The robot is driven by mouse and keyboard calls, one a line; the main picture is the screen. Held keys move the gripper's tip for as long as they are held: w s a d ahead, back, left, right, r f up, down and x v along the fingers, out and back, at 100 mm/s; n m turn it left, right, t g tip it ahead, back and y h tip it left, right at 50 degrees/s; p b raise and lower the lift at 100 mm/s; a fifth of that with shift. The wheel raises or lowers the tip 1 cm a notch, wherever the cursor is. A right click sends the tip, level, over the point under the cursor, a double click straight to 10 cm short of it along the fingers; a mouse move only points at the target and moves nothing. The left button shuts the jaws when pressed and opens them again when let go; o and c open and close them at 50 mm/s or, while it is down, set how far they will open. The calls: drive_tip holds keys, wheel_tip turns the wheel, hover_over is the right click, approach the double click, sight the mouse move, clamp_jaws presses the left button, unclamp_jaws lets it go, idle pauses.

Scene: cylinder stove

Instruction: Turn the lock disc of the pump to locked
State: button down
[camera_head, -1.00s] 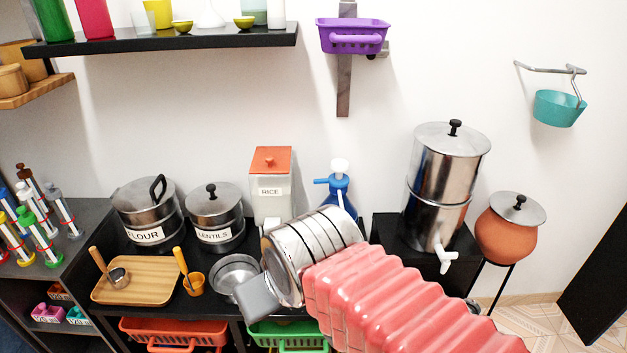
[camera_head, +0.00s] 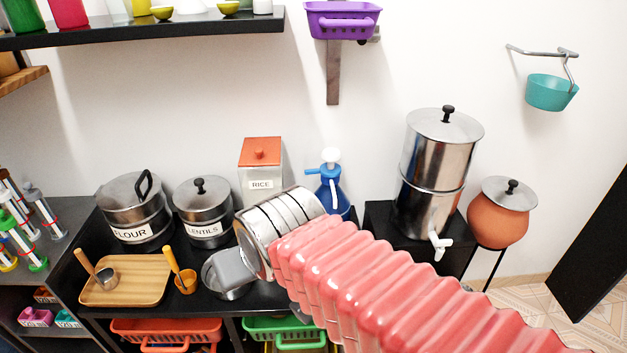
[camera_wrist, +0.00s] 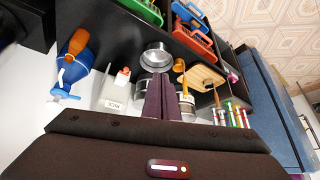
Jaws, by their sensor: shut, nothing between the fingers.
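The pump (camera_head: 331,190) is a blue bottle with a white knob on top and a blue spout to the left. It stands at the back of the black counter, its lower part partly hidden by my arm. In the wrist view the blue pump (camera_wrist: 75,72) shows upside down at the left, with an orange shape at its upper end. The lock disc is too small to make out, and I cannot tell its setting. My gripper (camera_wrist: 168,78) has its dark fingers together and empty, apart from the pump. In the head view its fingers are not distinguishable.
A rice box (camera_head: 260,173) stands left of the pump. The lentils pot (camera_head: 202,213) and flour pot (camera_head: 134,212) are further left. A metal dispenser (camera_head: 432,165) on a black stand is at the right. A metal bowl (camera_head: 219,270) is near my wrist.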

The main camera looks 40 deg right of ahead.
drive_tip(key=w+d+f+m+t+h, duration=0.25)
drive_tip(key=w+d+m, duration=0.25)
drive_tip(key=w+d, duration=0.35)
drive_tip(key=w+d+f+m+t+h, duration=0.1)
drive_tip(key=w+d+f+m+t, duration=0.25)
drive_tip(key=w+d+m, duration=0.45)
drive_tip(key=d+f+m+t+h, duration=0.3)
drive_tip(key=d+f+m, duration=0.4)
drive_tip(key=d, duration=0.5)
drive_tip(key=shift+s+f+m+t+h, duration=0.25)
drive_tip(key=shift+m+h, duration=0.4)
drive_tip(key=shift+m, duration=0.35)
drive_tip(key=shift+w+d, duration=0.1)
drive_tip(key=shift+d, duration=0.05)
